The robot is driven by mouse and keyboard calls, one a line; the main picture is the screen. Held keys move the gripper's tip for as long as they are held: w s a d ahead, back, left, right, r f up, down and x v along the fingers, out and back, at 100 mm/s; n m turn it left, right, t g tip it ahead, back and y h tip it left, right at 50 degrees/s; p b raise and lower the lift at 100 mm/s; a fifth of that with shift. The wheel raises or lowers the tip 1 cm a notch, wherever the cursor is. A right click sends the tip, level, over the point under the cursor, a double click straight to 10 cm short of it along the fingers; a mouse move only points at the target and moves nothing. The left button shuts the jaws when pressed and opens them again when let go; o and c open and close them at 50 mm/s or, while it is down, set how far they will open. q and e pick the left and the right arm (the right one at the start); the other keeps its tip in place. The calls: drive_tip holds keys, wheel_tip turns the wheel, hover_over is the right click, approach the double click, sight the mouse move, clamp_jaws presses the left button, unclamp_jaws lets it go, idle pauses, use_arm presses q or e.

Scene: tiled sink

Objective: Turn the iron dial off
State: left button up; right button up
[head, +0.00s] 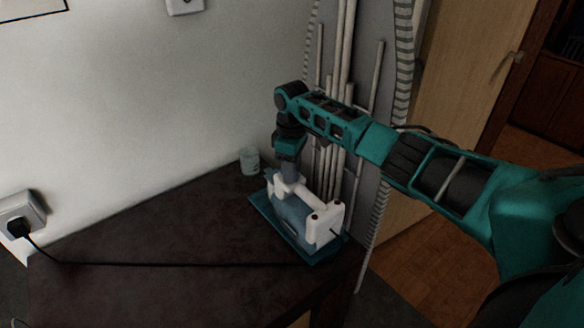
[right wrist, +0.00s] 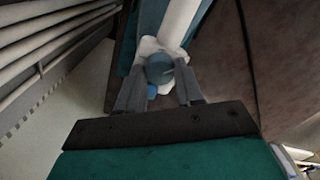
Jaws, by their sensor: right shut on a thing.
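A white and blue iron (head: 331,222) stands on a blue base (head: 262,206) on the dark table. My right gripper (head: 288,178) comes down from above onto the far-left end of the iron. In the right wrist view, the round blue dial (right wrist: 160,68) on the iron's white body (right wrist: 180,22) sits between the two grey fingers of my right gripper (right wrist: 160,84). The gripper is shut on the dial. The fingers partly hide the white housing around it. In the head view the dial is hidden by the gripper. My left gripper is not in view.
A small pale glass (head: 249,161) stands behind the iron near the wall. A black cord (head: 150,264) runs across the table to a wall socket (head: 20,218). Pipes (head: 341,60) rise close beside the iron. The left of the table is mostly clear.

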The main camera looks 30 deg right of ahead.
drive_tip(key=shift+r, duration=0.1)
drive_tip(key=o, duration=1)
drive_tip(key=shift+o, duration=0.2)
wheel_tip(320, 180, up, 13)
